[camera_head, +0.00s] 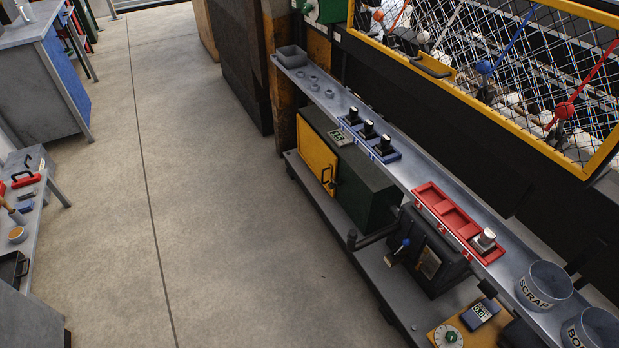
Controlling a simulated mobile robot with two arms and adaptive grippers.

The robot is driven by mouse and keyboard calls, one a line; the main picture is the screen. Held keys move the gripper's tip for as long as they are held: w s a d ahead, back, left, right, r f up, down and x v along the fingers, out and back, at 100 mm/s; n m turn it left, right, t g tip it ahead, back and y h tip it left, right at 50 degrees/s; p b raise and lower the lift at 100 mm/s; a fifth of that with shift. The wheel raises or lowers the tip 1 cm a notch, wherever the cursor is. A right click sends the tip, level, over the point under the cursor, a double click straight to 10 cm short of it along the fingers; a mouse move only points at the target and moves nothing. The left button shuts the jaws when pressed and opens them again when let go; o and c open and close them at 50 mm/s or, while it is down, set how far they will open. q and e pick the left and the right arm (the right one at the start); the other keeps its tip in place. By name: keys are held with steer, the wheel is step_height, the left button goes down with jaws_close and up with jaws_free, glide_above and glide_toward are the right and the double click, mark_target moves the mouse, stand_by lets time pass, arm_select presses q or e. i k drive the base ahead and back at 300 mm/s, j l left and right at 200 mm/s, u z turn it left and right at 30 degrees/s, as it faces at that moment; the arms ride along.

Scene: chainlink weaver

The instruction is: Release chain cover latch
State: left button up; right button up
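A dark green box (372,203) with a yellow front panel (313,152) sits on the lower shelf of the machine, right of the picture's middle. It looks like the chain cover, but I cannot be sure. A small dark latch or handle (331,184) shows at the panel's lower right edge; whether it is fastened is too small to tell. A larger yellow-framed mesh guard (450,92) with a handle (433,67) stands at the upper right. Neither of my grippers is in view.
A narrow metal ledge (408,172) runs above the box, carrying a blue tray (381,155), a red tray (428,191) and a scrap bin (546,284). A dark motor-like unit (430,250) is beside the box. The concrete floor (200,190) is clear; benches (40,95) stand left.

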mark_target(331, 186)
steer(key=i+j+u, duration=0.35)
steer(key=i, duration=0.55)
steer(key=i+j+u, duration=0.1)
steer(key=i+u, duration=0.25)
steer(key=i, duration=0.55)
steer(key=i+j+z, duration=0.1)
steer(key=i+z, duration=0.35)
steer(key=i+j+z, duration=0.15)
steer(key=i+z, duration=0.15)
steer(key=z, duration=0.15)
steer(key=i+j+z, duration=0.3)
steer(key=z, duration=0.2)
